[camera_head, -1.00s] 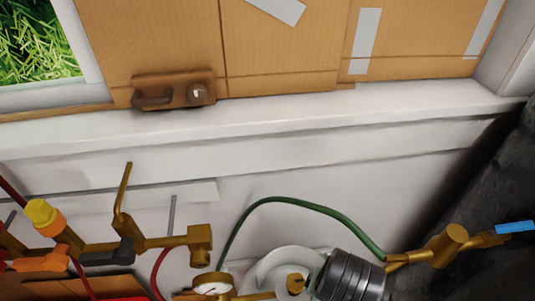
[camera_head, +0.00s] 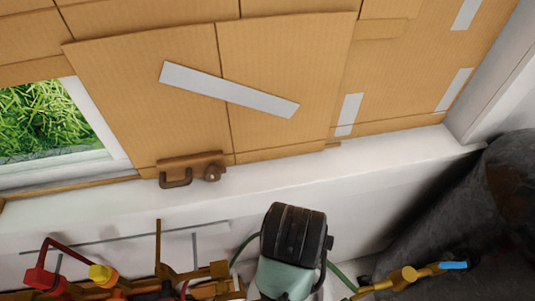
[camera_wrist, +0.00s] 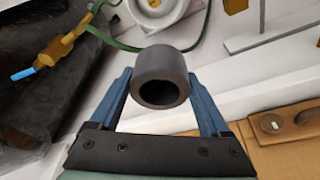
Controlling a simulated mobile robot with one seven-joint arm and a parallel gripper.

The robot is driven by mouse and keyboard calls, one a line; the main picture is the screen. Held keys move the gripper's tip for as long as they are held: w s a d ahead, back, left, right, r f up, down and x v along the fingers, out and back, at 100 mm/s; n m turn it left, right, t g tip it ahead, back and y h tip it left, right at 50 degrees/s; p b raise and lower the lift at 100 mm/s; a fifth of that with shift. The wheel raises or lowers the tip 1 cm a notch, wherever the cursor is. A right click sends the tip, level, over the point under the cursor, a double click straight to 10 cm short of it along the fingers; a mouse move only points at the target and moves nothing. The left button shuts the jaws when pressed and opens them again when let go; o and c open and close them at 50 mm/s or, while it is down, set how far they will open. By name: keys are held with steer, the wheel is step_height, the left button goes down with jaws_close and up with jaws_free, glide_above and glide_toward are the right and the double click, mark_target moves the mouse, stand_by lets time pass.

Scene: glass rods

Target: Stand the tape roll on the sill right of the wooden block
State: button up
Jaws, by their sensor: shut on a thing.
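The tape roll (camera_wrist: 163,63) is a short dark grey ring in the wrist view, its round opening facing the camera. My gripper (camera_wrist: 160,82) is shut on it, one blue finger on each side. In the head view my black and teal wrist shows in front of the sill; the roll and fingers are hidden there. The white sill (camera_head: 315,172) runs below the cardboard. A brown wooden block (camera_head: 190,167) with a dark handle and round knob is at its back edge, left of my wrist. It also shows in the wrist view (camera_wrist: 292,118). The roll appears held off the sill.
Brass valves and pipes (camera_head: 215,272) stand below the sill at left and centre. A brass fitting with a blue handle (camera_head: 453,265) is at lower right, beside a dark bulky thing (camera_head: 440,205). The sill right of the block looks clear.

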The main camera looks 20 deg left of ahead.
steer(key=p+v, duration=0.2)
steer(key=v, duration=0.1)
steer(key=a+p+v, duration=0.1)
steer(key=v, duration=0.1)
steer(key=shift+w+r, duration=0.25)
steer(key=shift+w, duration=0.15)
steer(key=w+a+b, duration=0.5)
steer(key=w+a, duration=0.2)
steer(key=w, duration=0.4)
steer(key=p, duration=0.3)
glide_toward(269, 174)
steer(key=shift+w+d+f, duration=0.1)
steer(key=shift+w+f, duration=0.3)
steer(key=shift+w, duration=0.3)
step_height(269, 174, down, 4)
steer(key=shift+p, duration=0.75)
steer(key=shift+w+f+p, duration=0.15)
steer(key=shift+p, duration=0.15)
steer(key=shift+f, duration=0.35)
